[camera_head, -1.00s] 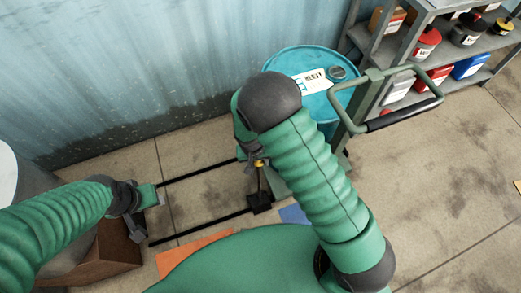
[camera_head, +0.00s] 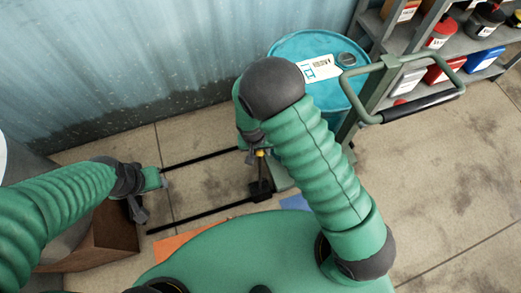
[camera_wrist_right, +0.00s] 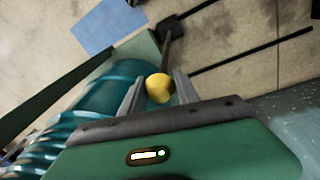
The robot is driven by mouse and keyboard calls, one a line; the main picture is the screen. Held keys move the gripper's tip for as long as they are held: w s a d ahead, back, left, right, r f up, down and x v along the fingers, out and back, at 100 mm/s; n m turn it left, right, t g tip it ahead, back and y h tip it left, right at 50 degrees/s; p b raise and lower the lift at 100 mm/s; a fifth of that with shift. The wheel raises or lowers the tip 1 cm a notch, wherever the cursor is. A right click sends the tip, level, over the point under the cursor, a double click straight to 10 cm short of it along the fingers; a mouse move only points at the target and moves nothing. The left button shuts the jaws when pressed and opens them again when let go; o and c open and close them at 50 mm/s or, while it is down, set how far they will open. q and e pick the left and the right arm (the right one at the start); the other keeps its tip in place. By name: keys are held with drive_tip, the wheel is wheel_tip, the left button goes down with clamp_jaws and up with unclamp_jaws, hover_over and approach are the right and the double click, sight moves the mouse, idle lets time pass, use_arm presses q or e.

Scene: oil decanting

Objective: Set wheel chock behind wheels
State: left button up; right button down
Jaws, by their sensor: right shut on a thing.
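The wheel chock (camera_head: 261,190) is a small black block with a thin upright rod topped by a yellow knob (camera_wrist_right: 159,88). It is low by the floor, at the right end of the nearer black strip. My right gripper (camera_wrist_right: 158,84) has its fingers on both sides of the knob and is shut on it. In the head view my right arm partly covers this gripper. A green trolley (camera_head: 383,66) with a looped handle stands by a teal drum (camera_head: 290,45). Its wheels are hidden. My left gripper (camera_head: 138,209) is by a brown box; its finger opening is unclear.
Two parallel black strips (camera_head: 200,160) run along the concrete floor. The brown box (camera_head: 105,240) is at lower left. A metal shelf (camera_head: 455,52) with cans stands at upper right, and a corrugated wall (camera_head: 150,60) runs behind. The floor at right is clear.

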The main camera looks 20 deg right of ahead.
drive_tip(key=c, duration=1.2)
unclamp_jaws()
drive_tip(key=o, duration=0.3)
drive_tip(key=shift+d+f, duration=0.1)
wheel_tip(320, 180, up, 13)
drive_tip(key=a+p, duration=0.1)
drive_tip(key=p, duration=0.3)
drive_tip(key=s+d+r+n+t+y, duration=0.2)
drive_tip(key=s+d+r+n, duration=0.1)
drive_tip(key=s+d+r, duration=0.6)
wheel_tip(320, 180, up, 19)
drive_tip(key=a+p, duration=0.1)
drive_tip(key=p, duration=1.7)
drive_tip(key=shift+s+r, duration=0.2)
drive_tip(key=shift+s, duration=0.05)
